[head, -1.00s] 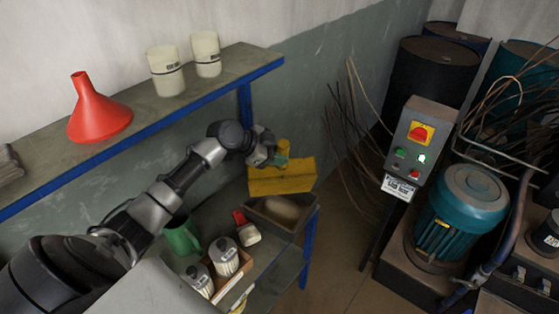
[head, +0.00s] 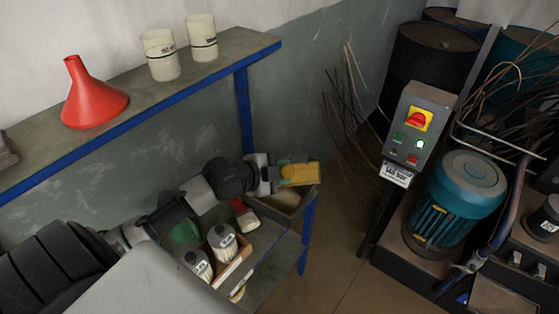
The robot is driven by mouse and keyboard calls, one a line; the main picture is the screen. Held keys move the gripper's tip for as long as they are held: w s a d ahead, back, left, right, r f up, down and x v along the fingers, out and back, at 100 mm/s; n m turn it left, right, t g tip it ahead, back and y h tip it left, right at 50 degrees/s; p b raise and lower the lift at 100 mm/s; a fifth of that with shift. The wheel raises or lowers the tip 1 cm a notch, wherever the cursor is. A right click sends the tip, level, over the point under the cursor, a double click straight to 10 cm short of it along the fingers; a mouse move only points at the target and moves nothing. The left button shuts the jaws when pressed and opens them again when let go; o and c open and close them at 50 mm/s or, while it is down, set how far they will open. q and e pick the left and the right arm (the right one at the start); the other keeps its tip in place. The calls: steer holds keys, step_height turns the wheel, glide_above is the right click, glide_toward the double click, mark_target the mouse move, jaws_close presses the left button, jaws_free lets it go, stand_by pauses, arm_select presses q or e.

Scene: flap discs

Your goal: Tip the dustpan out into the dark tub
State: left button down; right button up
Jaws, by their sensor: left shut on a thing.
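My left gripper (head: 277,176) is shut on the yellow dustpan (head: 302,174), at its handle end. The dustpan is low, over the back part of the dark tub (head: 275,214). The tub stands at the right end of the lower shelf. Pale material (head: 286,199) shows inside the tub below the dustpan. The dustpan hides the tub's far side. I cannot tell whether anything lies in the dustpan or whether it touches the tub. My right gripper is not in view.
A red-handled brush (head: 244,214), a green container (head: 185,231) and a wooden box (head: 233,266) with white bottles (head: 222,240) stand left of the tub. Above, a shelf holds a red funnel (head: 92,95) and two cream pots (head: 160,54). A control box (head: 415,130) stands to the right.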

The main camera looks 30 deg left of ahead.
arm_select(q)
steer(key=s+d+f+m+t+y+b, duration=0.1)
steer(key=s+d+f+m+t+b, duration=0.3)
steer(key=s+d+f+b, duration=0.2)
steer(key=s+d+b, duration=0.2)
steer(key=s+b, duration=0.1)
steer(key=shift+s+f+t+b, duration=0.15)
steer(key=shift+f+t+b, duration=0.15)
steer(key=shift+f+b, duration=0.1)
steer(key=shift+d, duration=0.1)
stand_by(0.5)
steer(key=shift+s+d+n+y, duration=0.5)
steer(key=shift+s+n+y, duration=0.1)
steer(key=shift+y, duration=0.3)
steer(key=shift+s+d+n+y, duration=0.5)
steer(key=shift+s+y, duration=0.1)
steer(key=shift+y, duration=0.3)
